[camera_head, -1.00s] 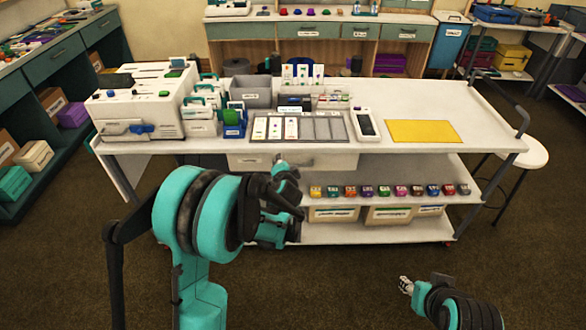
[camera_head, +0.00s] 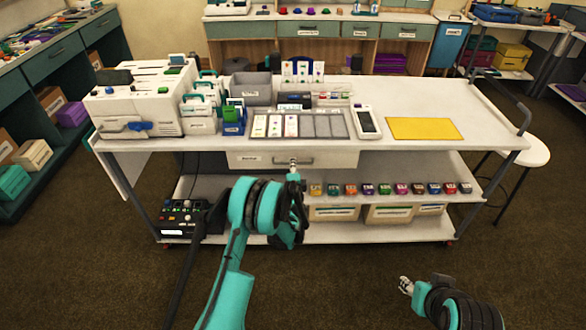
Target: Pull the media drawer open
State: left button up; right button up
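The media drawer (camera_head: 335,160) is the white front with a small label under the cart's worktop, in the middle of the head view. It looks closed, flush under the top. Its bar handle (camera_head: 305,161) runs across the middle of the front. My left gripper (camera_head: 293,168) is at the handle, with its tips over or just in front of the bar. I cannot tell whether it touches the bar or whether its fingers are shut. My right gripper (camera_head: 405,285) is low at the right, away from the cart and empty; its finger opening is too small to judge.
The worktop holds a white machine (camera_head: 135,105), a slide tray (camera_head: 300,125), a handheld device (camera_head: 367,122) and a yellow mat (camera_head: 424,129). A white stool (camera_head: 520,150) stands right. The floor before the cart is clear.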

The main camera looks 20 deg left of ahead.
pick_arm(q)
jog(key=shift+w+a+f, duration=0.1)
jog(key=shift+w+a, duration=0.05)
jog(key=shift+w, duration=0.45)
jog(key=shift+c, duration=0.4)
grip_shut()
jog(key=shift+s, duration=0.1)
